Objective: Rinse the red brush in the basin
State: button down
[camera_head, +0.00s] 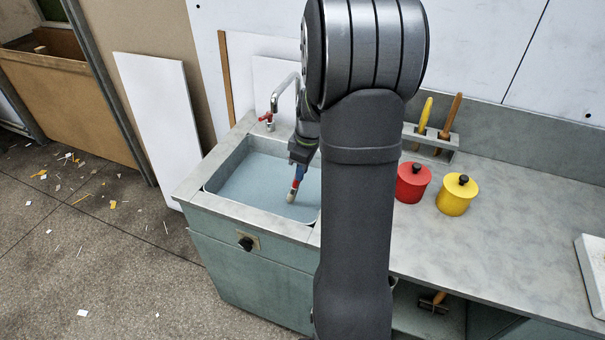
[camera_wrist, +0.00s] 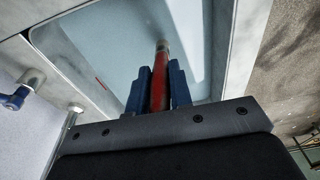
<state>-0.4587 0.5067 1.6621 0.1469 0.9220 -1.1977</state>
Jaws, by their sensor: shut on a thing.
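My gripper (camera_head: 299,168) is shut on the red brush (camera_head: 296,184), which points down over the basin (camera_head: 225,187). The brush has a red handle and a pale tip. In the wrist view the red brush (camera_wrist: 159,85) sits between the blue fingers of my gripper (camera_wrist: 158,88), its tip towards the basin (camera_wrist: 208,50). The basin holds pale blue-grey water. Whether the tip touches the water I cannot tell. A thin red streak shows in the basin in the wrist view; I cannot tell what it is.
A metal tap (camera_head: 282,92) stands at the basin's back edge. To the right on the counter are a red pot (camera_head: 412,184), a yellow pot (camera_head: 456,197) and a rack (camera_head: 428,139) with two handled tools.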

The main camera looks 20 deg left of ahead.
jog(key=shift+r, duration=4.5)
